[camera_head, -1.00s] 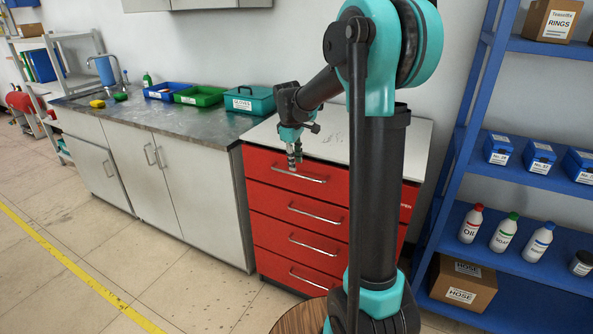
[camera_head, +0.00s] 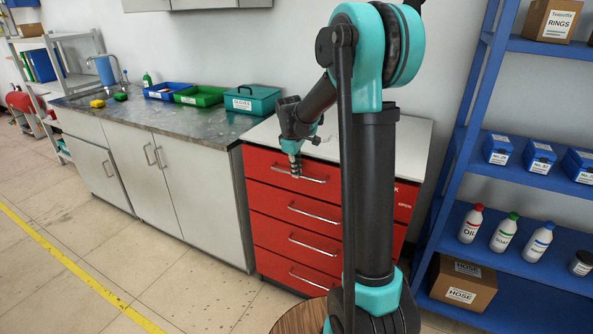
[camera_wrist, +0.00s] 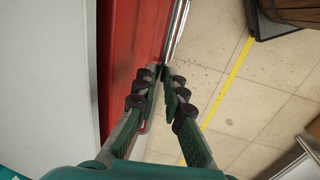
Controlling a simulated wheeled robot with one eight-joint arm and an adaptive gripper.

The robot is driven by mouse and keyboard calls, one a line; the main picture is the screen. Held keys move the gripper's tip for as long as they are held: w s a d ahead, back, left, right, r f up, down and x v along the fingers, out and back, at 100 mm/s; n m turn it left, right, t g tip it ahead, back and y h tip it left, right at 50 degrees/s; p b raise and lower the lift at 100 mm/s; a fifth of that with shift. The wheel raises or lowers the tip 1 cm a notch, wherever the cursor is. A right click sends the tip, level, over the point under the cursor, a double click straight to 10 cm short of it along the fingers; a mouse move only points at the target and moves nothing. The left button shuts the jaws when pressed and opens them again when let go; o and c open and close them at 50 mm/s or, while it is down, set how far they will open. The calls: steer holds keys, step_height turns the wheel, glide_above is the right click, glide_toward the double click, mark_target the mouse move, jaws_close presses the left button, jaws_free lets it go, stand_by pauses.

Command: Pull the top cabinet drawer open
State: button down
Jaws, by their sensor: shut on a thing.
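The red cabinet has several stacked drawers with silver bar handles. The top drawer (camera_head: 262,166) looks flush with the fronts below it in the head view. Its handle (camera_head: 315,180) runs across its front, and it shows as a bright bar in the wrist view (camera_wrist: 177,32). My gripper (camera_head: 296,173) points down in front of the top drawer at this handle. In the wrist view its two fingers (camera_wrist: 163,76) are close together on either side of the bar, shut on it. The fingers hide the gripped part of the handle.
A pale countertop (camera_head: 415,140) covers the red cabinet. A grey cabinet with a sink counter (camera_head: 200,127) stands on the left, with a teal gloves box (camera_head: 253,99) on it. A blue shelf (camera_head: 462,150) stands right. A round wooden top (camera_head: 300,318) is in front.

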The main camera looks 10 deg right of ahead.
stand_by(0.4)
steer(key=s+a, duration=1)
steer(key=s, duration=0.4)
steer(key=s+a, duration=1)
steer(key=s, duration=0.4)
steer(key=shift+a, duration=0.25)
steer(key=shift+s, duration=0.1)
steer(key=c, duration=1.6)
jaws_free()
step_height(320, 180, up, 12)
steer(key=s+a, duration=0.1)
steer(key=s, duration=0.1)
steer(key=shift+a, duration=0.15)
steer(key=shift+f, duration=0.1)
